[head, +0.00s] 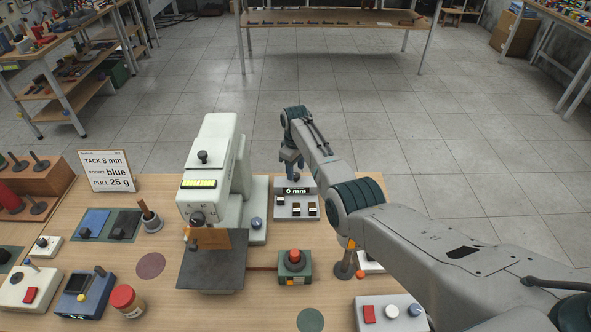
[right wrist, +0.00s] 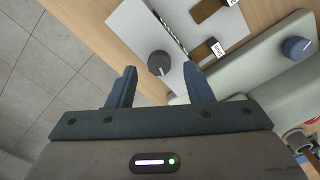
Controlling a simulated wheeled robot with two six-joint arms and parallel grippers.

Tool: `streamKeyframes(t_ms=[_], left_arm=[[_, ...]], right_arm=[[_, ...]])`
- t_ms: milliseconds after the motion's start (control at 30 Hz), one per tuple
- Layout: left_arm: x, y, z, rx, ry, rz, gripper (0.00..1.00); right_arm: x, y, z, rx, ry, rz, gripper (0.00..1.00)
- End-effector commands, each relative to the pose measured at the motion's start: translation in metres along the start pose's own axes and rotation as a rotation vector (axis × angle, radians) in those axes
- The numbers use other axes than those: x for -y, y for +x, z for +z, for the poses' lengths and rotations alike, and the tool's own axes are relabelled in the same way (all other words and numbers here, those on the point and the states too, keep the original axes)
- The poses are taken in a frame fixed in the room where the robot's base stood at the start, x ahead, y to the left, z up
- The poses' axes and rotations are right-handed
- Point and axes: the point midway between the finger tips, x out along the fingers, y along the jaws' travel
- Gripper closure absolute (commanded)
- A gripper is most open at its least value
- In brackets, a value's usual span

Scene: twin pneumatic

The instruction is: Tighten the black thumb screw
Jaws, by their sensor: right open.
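In the head view my right gripper (head: 291,166) is over the back of this box and largely hides the knob. In the right wrist view the right gripper (right wrist: 160,75) is open, with the knob showing between and just beyond its fingertips. I cannot tell whether they touch it. Another black knob (head: 202,157) sits on top of the pale machine (head: 212,135). My left gripper is in neither view.
The pale machine with a blue knob (head: 256,224) stands just left of the box. A red-button box (head: 294,266) is in front. A sign (head: 106,171) reads "TACK 8 mm, POCKET blue, PULL 25 g". Small devices and a jar (head: 127,301) crowd the left of the table.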

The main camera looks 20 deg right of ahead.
Motion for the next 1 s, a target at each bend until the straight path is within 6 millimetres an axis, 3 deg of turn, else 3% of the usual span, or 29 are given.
streamKeyframes(t_ms=[200,500,733,1000], left_arm=[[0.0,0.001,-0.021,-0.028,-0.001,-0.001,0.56],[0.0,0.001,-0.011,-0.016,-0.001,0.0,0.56],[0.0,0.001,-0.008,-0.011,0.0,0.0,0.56],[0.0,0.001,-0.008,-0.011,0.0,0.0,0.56]], right_arm=[[-0.001,0.015,0.0,-0.001,0.001,0.001,0.54],[-0.001,0.017,0.0,-0.001,0.001,0.001,0.54],[-0.001,0.017,0.0,-0.001,0.001,0.001,0.98],[-0.001,0.017,0.0,0.0,0.021,0.001,0.98]])
